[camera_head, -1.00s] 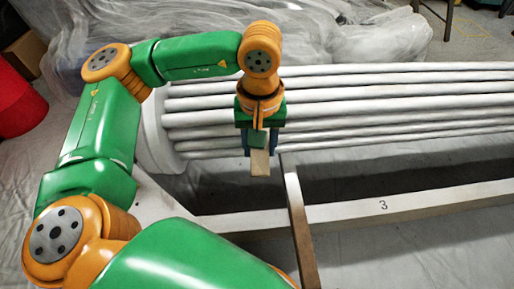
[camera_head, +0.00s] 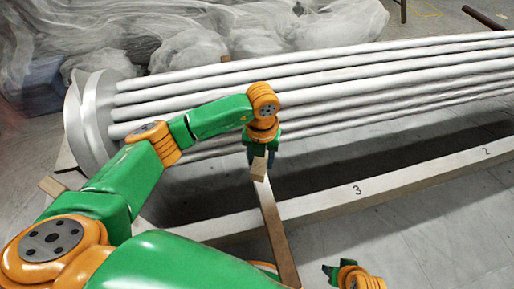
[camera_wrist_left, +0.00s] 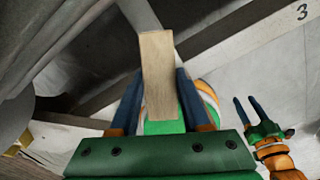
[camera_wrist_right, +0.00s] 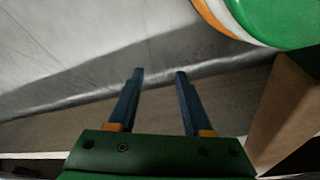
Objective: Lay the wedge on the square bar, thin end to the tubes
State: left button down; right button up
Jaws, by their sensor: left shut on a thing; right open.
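The wedge (camera_head: 258,171) is a pale wooden piece shut between the fingers of my left gripper (camera_head: 261,156). It points down over the brown square bar (camera_head: 277,232), near the tubes (camera_head: 330,88); I cannot tell whether it touches the bar. In the left wrist view the wedge (camera_wrist_left: 157,72) stands out between both blue fingers. Which end is thin is unclear. My right gripper (camera_head: 334,270) is open and empty at the bottom of the head view, right of the bar. Its spread fingers (camera_wrist_right: 159,74) show in the right wrist view.
A long pale beam (camera_head: 330,204) numbered 3 and 2 runs along the front of the tubes, crossing the bar. A round end plate (camera_head: 88,120) caps the tubes at left. Another wooden piece (camera_head: 52,186) lies at far left. Clear sheeting (camera_head: 200,35) lies behind.

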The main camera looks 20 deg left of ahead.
aim_at(262, 167)
pick_arm(q)
jog(key=f+n, duration=0.2)
jog(key=n, duration=0.1)
jog(key=f+n, duration=0.1)
jog(key=n, duration=0.1)
jog(key=shift+d+f, duration=0.2)
jog(key=shift+d, duration=0.1)
pick_arm(e)
jog(key=shift+w+d+r, duration=0.25)
jog(key=shift+w+r, duration=0.15)
jog(key=shift+r, duration=0.15)
pick_arm(q)
jog(key=shift+r, duration=0.1)
notch_tip(262, 167, down, 4)
jog(key=b, duration=0.2)
jog(key=shift+r+b, duration=0.25)
jog(key=shift+b, duration=0.05)
notch_tip(262, 167, down, 2)
jog(key=shift+b, duration=0.75)
jog(key=shift+f, duration=0.15)
pick_arm(e)
jog(key=w+a+r+t+y, duration=0.1)
jog(key=w+r+t, duration=0.3)
jog(key=r, duration=0.5)
jog(key=shift+w+a+r+t, duration=0.35)
jog(key=shift+w+a+t, duration=0.1)
jog(key=shift+w, duration=0.9)
